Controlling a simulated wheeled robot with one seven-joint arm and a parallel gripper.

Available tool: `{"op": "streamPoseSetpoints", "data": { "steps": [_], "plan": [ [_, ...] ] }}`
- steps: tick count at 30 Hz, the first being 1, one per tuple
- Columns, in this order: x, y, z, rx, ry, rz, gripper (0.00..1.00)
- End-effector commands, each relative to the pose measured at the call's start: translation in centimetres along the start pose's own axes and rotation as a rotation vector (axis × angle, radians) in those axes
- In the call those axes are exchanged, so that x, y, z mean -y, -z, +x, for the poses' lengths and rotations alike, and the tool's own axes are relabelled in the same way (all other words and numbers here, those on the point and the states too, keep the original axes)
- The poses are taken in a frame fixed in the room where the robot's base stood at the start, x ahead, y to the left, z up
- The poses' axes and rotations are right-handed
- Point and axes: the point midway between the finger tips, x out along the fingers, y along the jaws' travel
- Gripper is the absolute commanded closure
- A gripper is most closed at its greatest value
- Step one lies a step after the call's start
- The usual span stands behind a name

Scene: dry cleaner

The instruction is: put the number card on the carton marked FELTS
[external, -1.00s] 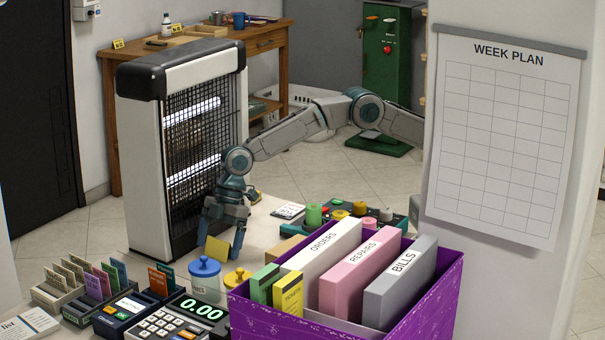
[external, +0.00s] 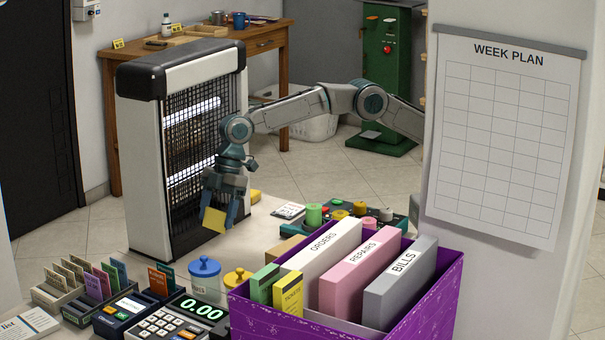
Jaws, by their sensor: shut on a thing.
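My gripper (external: 222,216) is shut on a small yellow card, which I take to be the number card (external: 214,220). It holds the card tilted in the air in front of the heater, above the counter. No number can be read on its visible face. I can read no FELTS marking anywhere. A plain tan box (external: 285,250) sits behind the purple crate, mostly hidden, and I cannot tell whether it is the carton.
The heater (external: 148,165) stands close left of my gripper. The purple crate (external: 420,305) holds upright files at front right. Blue-lidded (external: 205,280) and yellow-lidded (external: 238,279) jars, a calculator-like till (external: 165,325) and card racks crowd the front. A thread tray (external: 405,222) lies right.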

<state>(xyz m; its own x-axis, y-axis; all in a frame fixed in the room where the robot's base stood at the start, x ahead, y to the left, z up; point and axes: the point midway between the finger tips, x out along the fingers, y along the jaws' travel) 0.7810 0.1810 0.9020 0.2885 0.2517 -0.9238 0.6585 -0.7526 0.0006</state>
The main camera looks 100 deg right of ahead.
Motion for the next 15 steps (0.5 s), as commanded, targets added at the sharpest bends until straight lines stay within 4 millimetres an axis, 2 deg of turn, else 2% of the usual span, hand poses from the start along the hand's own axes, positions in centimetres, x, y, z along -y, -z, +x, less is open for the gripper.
{"op": "streamPoseSetpoints", "data": {
  "steps": [1, 8, 11, 15],
  "plan": [
    [0.0, 0.4, -0.7, -0.002, -0.001, 0.0, 0.54],
    [0.7, 1.1, -2.6, 0.0, 0.002, -0.003, 0.54],
    [2.3, 1.5, -4.0, -0.001, 0.005, -0.009, 0.54],
    [6.1, 2.0, -6.7, -0.001, 0.011, -0.022, 0.54]
  ]
}}
